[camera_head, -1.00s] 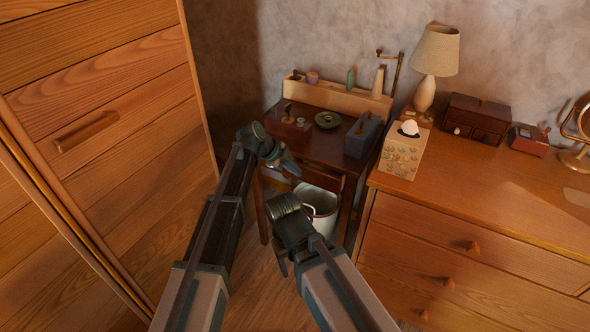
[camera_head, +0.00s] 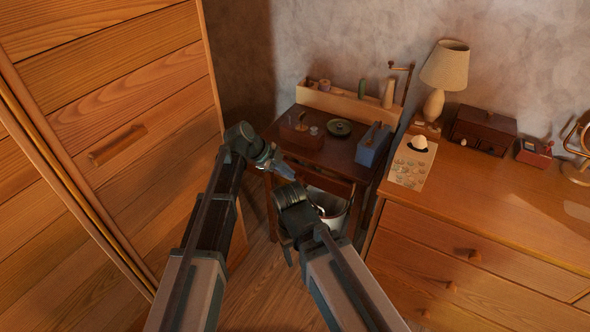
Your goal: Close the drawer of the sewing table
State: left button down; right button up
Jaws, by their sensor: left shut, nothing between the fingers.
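The sewing table (camera_head: 313,155) is a small dark wooden table against the wall, between the wardrobe and the dresser. Its drawer (camera_head: 334,183) shows under the front edge of the top, partly hidden behind my arms, so I cannot tell how far it stands out. My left gripper (camera_head: 284,170) is shut and empty, its tip pointing right in front of the drawer area; I cannot tell whether it touches. My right gripper (camera_head: 287,252) hangs lower, in front of the table's legs, pointing down; its jaws are too hidden to read.
A wooden box (camera_head: 307,137), a green dish (camera_head: 339,128) and a blue-grey box (camera_head: 372,146) stand on the table. A white bucket (camera_head: 334,216) is underneath. The wardrobe (camera_head: 150,110) stands close on the left, the dresser (camera_head: 480,215) on the right.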

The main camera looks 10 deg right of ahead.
aim_at(313, 176)
pick_arm(q)
jog(key=w+a+f+m+t+y+b, duration=0.1)
jog(key=w+a+f+t+y+b, duration=0.3)
jog(key=a+b, duration=0.3)
jog(key=w+a+f+m+t+y+b, duration=0.1)
jog(key=a+f+t+y+b, duration=0.25)
jog(key=a+t+b, duration=0.4)
jog(key=s+d+f+m+t+h+b, duration=0.1)
jog(key=s+d+f+m+h+b, duration=0.1)
jog(key=s+d+m+h+b, duration=0.9)
jog(key=s+d+m+b, duration=0.1)
jog(key=d+m+b, duration=0.1)
jog(key=m, duration=0.4)
jog(key=shift+d, duration=0.45)
jog(key=x, duration=1.3)
jog(key=shift+w+d+f, duration=0.1)
jog(key=shift+w+d, duration=0.1)
jog(key=shift+w, duration=0.1)
